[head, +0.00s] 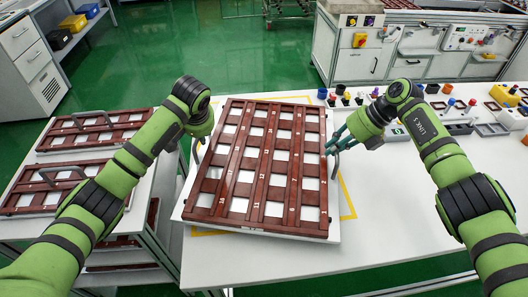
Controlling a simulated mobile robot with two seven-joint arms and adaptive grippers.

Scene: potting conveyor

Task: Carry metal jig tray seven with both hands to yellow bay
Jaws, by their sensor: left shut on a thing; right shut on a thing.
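The metal jig tray (243,177), a red-brown slatted grid with white squares, pale edges and small white numbers, is between my two grippers. My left gripper (199,143) is shut on the handle at its left side. My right gripper (336,142) is shut on the handle at its right side. The yellow bay (349,205) is a yellow outline on the white table; the tray covers most of it, with yellow line showing at the right and lower left. The tray looks slightly turned to the outline. I cannot tell whether it touches the table.
Similar trays lie on a white rack (152,180) at the left. Colored knobs and bottles (346,98) stand just right of the tray's far corner, with small parts and fixtures (489,129) farther right. The front of the white table (373,243) is clear.

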